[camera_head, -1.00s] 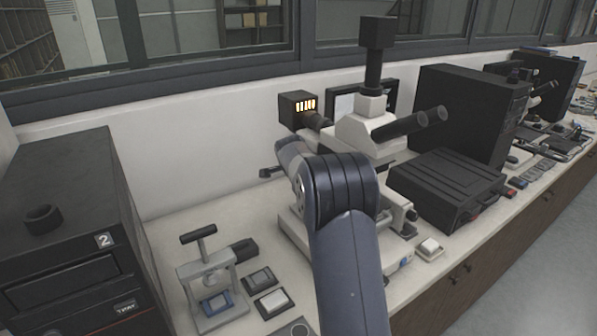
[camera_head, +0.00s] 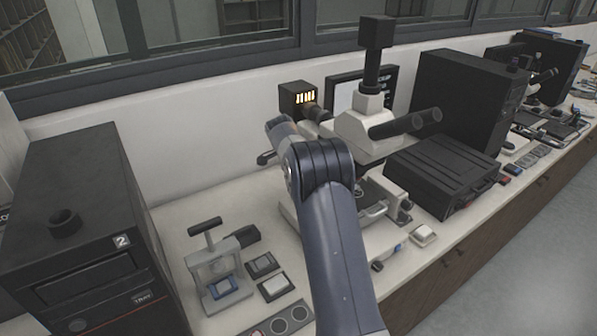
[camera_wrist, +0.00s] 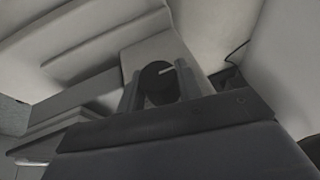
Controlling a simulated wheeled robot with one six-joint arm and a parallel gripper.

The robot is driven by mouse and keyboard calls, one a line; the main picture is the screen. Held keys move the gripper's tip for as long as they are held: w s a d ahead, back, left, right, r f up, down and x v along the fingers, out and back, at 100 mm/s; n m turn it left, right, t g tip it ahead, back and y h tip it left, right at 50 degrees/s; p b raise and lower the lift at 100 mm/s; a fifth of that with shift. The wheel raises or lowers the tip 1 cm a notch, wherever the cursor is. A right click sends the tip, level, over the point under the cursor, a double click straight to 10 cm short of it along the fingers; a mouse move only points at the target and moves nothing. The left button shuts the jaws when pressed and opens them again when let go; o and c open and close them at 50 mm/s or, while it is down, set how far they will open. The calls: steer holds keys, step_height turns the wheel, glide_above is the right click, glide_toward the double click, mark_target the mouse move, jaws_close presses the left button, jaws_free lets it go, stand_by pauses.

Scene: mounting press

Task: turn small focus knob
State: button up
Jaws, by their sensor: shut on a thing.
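The small focus knob (camera_wrist: 154,74) is a dark round disc with a pale line on its face, in the middle of the wrist view. It sits against the pale microscope body. My gripper (camera_wrist: 158,86) has one grey finger on each side of the knob and is shut on it. In the head view, the white microscope (camera_head: 358,127) with black eyepieces stands on the bench behind my arm. My arm hides the gripper and the knob there.
A black lamp box (camera_head: 298,98) glows behind the microscope. A black case (camera_head: 440,170) lies to its right. A small grey hand press (camera_head: 215,270) and a black cabinet (camera_head: 85,210) stand to the left. The wall closes off the back of the bench.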

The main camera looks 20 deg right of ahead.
steer(key=o, duration=1)
steer(key=shift+c, duration=0.2)
steer(key=b+v, duration=0.2)
steer(key=v, duration=0.8)
steer(key=shift+a+r, duration=0.15)
steer(key=shift+r, duration=0.2)
stand_by(0.4)
